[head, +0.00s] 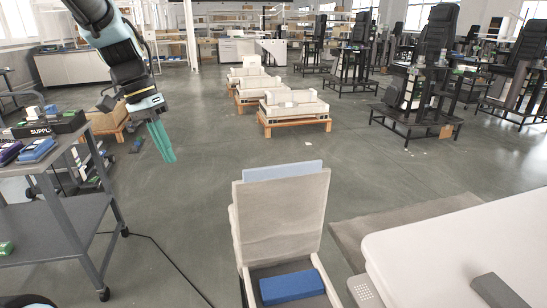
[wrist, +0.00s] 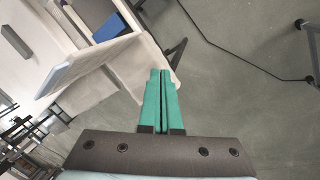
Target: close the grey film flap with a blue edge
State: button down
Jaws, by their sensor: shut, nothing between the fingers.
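The grey film flap (head: 280,220) stands raised and leans back slightly above a pale column frame in the lower middle of the head view. Its light blue edge (head: 283,170) runs along the top. A dark blue block (head: 292,286) lies in the open space in front of the flap; it also shows in the wrist view (wrist: 113,25). My gripper (head: 170,160) has green fingers and is in the air, up and left of the flap and apart from it. In the wrist view the fingers (wrist: 161,74) are together and empty, with the pale frame beyond them.
A white table (head: 470,250) stands close to the right of the flap. A grey cart (head: 60,262) with boxes on it is at the left. Pale units on wooden pallets (head: 295,112) stand farther back. The floor between cart and flap is clear except for a black cable (head: 160,250).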

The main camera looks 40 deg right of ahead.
jog(key=s+d+r+m+g, duration=0.2)
jog(key=s+d+r+m, duration=0.15)
jog(key=d+m, duration=0.4)
jog(key=s+d+r+m+g, duration=0.3)
jog(key=d+r+m, duration=0.1)
jog(key=d, duration=0.7)
jog(key=p, duration=0.2)
send_near(286, 177)
notch_tip(286, 177, down, 4)
jog(key=w+d, duration=0.2)
jog(key=d, duration=0.1)
jog(key=shift+t, duration=0.3)
jog(key=shift+s+a+f+p, duration=0.15)
jog(key=shift+s+a, duration=0.25)
jog(key=shift+s, duration=0.65)
jog(key=shift+s+a+r+p, duration=0.15)
jog(key=shift+s+a, duration=0.3)
jog(key=shift+s, duration=0.6)
jog(key=shift+f, duration=0.15)
